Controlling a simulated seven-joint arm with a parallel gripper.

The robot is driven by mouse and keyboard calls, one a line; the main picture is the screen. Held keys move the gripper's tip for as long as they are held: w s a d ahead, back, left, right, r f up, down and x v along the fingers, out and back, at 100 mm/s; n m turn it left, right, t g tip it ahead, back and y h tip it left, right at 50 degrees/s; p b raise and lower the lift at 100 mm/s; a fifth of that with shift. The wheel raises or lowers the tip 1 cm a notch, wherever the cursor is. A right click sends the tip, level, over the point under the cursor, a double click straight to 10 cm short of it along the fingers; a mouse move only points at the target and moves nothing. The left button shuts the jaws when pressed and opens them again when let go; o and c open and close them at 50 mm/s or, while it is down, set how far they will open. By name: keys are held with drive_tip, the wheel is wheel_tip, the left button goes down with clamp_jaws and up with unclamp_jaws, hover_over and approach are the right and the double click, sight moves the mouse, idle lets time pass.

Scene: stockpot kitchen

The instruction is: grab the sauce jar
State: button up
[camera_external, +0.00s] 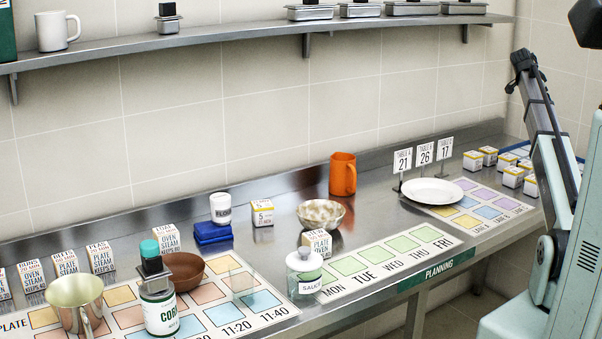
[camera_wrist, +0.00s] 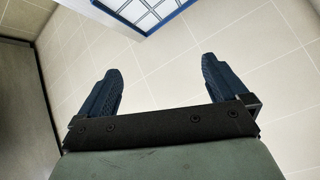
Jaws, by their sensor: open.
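The sauce jar (camera_external: 304,272) is a small clear jar with a white label reading SAUCE. It stands upright near the front edge of the steel counter, at the left end of the green weekday chart, in the external view. My gripper (camera_wrist: 161,70) is open in the wrist view, with two dark blue fingers wide apart and nothing between them. My arm is at the far right of the external view, well away from the jar; I cannot make out the fingers there. The jar is not in the wrist view.
A labelled block (camera_external: 317,243) and a bowl (camera_external: 321,214) stand just behind the jar. Left are a brown bowl (camera_external: 183,270), a corn can (camera_external: 159,312) and a metal pot (camera_external: 75,300). An orange mug (camera_external: 342,174) and white plate (camera_external: 432,191) stand farther back. A shelf (camera_external: 250,33) runs above.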

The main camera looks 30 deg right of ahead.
drive_tip(key=w+a+f+n+t+y, duration=0.1)
drive_tip(key=w+a+f+t, duration=0.1)
drive_tip(key=w+a, duration=1.1)
drive_tip(key=w+a+f+n+t+y, duration=0.1)
drive_tip(key=w+a+f, duration=0.1)
drive_tip(key=a, duration=1.2)
drive_tip(key=w+a+f+n+y, duration=0.1)
drive_tip(key=w+a+y, duration=0.15)
drive_tip(key=a, duration=1.05)
drive_tip(key=w+a+f+n+t+y, duration=0.1)
drive_tip(key=w+a+f, duration=0.15)
drive_tip(key=a, duration=1.15)
drive_tip(key=s+a+n+y, duration=0.1)
drive_tip(key=s+a+y, duration=0.15)
drive_tip(key=a, duration=1.35)
drive_tip(key=n+g+y, duration=0.1)
drive_tip(key=n+g, duration=0.3)
approach(304, 265)
drive_tip(key=w+d+r, duration=0.2)
drive_tip(key=shift+w+d, duration=0.25)
drive_tip(key=shift+d, duration=0.05)
drive_tip(key=shift+s+a, duration=0.2)
drive_tip(key=shift+s, duration=0.1)
drive_tip(key=shift+s+a+f, duration=0.1)
drive_tip(key=shift+f, duration=0.2)
drive_tip(key=shift+a+f, duration=0.1)
drive_tip(key=shift+f, duration=6.5)
drive_tip(key=c, duration=1.4)
